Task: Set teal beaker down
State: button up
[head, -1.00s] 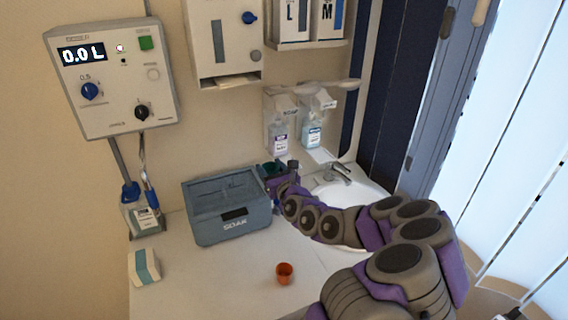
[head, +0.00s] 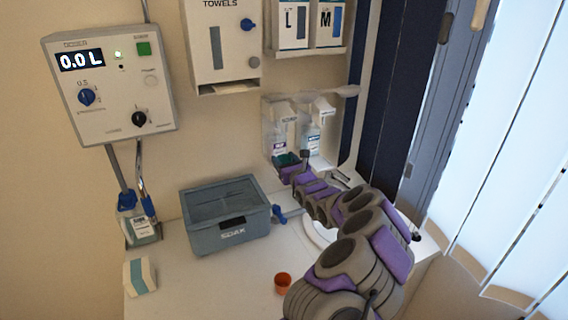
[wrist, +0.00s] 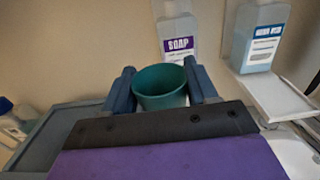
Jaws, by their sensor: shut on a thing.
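The teal beaker (wrist: 161,87) is held between the two blue fingers of my gripper (wrist: 162,90) in the wrist view, open mouth upward. In the head view the teal beaker (head: 287,160) shows small at the end of my arm, in front of the soap bottle. My gripper (head: 290,167) is shut on it, behind and to the right of the grey box. The beaker's base is hidden, so I cannot tell whether it touches anything.
A small orange cup (head: 282,284) and a white-and-teal block (head: 139,277) sit nearer. The sink (head: 317,237) is partly behind my arm. Soap bottles (wrist: 178,30) hang on the wall.

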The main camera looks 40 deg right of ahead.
jog(key=w+d, duration=0.1)
jog(key=d, duration=0.2)
jog(key=w+d+f, duration=0.1)
jog(key=shift+w+d, duration=0.25)
jog(key=shift+w, duration=0.1)
jog(key=shift+w+d+f, duration=0.1)
jog(key=shift+w+d, duration=0.05)
jog(key=shift+w, duration=0.2)
jog(key=shift+w+a, duration=0.25)
jog(key=shift+w, duration=0.05)
jog(key=shift+w+a+r, duration=0.25)
jog(key=shift+a+r, duration=0.05)
jog(key=shift+a, duration=0.2)
jog(key=shift+f, duration=0.25)
jog(key=f, duration=0.1)
jog(key=d+f+b, duration=0.1)
jog(key=f, duration=0.1)
jog(key=shift+d+f, duration=0.15)
jog(key=shift+f, duration=0.15)
jog(key=shift+d, duration=0.2)
jog(key=o, duration=0.7)
jog(key=shift+s+a, duration=0.1)
jog(key=shift+a, duration=0.05)
jog(key=o, duration=0.3)
jog(key=shift+a+r, duration=0.2)
jog(key=shift+a, duration=0.3)
jog(key=shift+o, duration=0.2)
jog(key=shift+d, duration=0.15)
